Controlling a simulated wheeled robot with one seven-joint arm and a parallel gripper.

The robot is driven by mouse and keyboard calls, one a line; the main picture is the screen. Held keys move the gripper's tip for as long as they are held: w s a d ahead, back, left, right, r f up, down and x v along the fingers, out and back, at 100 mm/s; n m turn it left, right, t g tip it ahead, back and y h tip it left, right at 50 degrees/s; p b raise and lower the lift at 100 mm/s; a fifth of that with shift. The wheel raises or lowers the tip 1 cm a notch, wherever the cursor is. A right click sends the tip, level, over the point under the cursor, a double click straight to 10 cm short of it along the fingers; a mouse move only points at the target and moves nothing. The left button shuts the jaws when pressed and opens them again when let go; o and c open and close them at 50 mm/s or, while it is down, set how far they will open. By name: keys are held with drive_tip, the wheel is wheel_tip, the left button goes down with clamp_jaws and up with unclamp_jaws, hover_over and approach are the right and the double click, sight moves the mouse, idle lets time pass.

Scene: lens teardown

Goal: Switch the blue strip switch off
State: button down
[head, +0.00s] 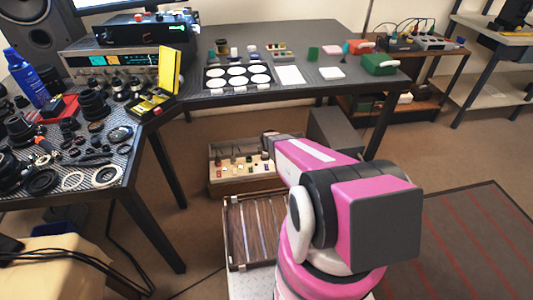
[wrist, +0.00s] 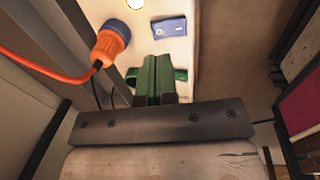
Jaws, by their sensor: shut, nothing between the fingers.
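The blue strip switch (wrist: 169,27) is a small blue rocker plate with pale marks on a cream strip (wrist: 205,55) in the wrist view. I cannot tell whether it is on or off. My gripper (wrist: 157,70) is shut and empty, with its dark green fingers together, over the strip just below the blue switch in the picture. A gap shows between the fingertips and the switch. A green part (wrist: 181,75) peeks out beside the fingers, mostly hidden. In the head view the strip box (head: 232,182) stands low under the table, partly behind my arm.
An orange and blue plug (wrist: 110,42) with an orange cable (wrist: 45,68) is left of the fingers. A lit yellow spot (wrist: 135,4) shows at the top. The black table (head: 300,90) is above the strip box, and a slatted crate (head: 250,230) is in front of it.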

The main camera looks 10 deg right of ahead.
sight(266, 167)
drive_tip(key=shift+w+f, duration=0.2)
drive_tip(key=shift+f, duration=1.2)
drive_tip(key=shift+w+f, duration=0.2)
drive_tip(key=shift+f, duration=1.2)
drive_tip(key=shift+w+f+g, duration=0.25)
drive_tip(key=shift+f+g, duration=0.1)
drive_tip(key=shift+g, duration=0.05)
drive_tip(key=shift+s, duration=0.15)
drive_tip(key=shift+s+r, duration=0.1)
drive_tip(key=shift+s, duration=0.8)
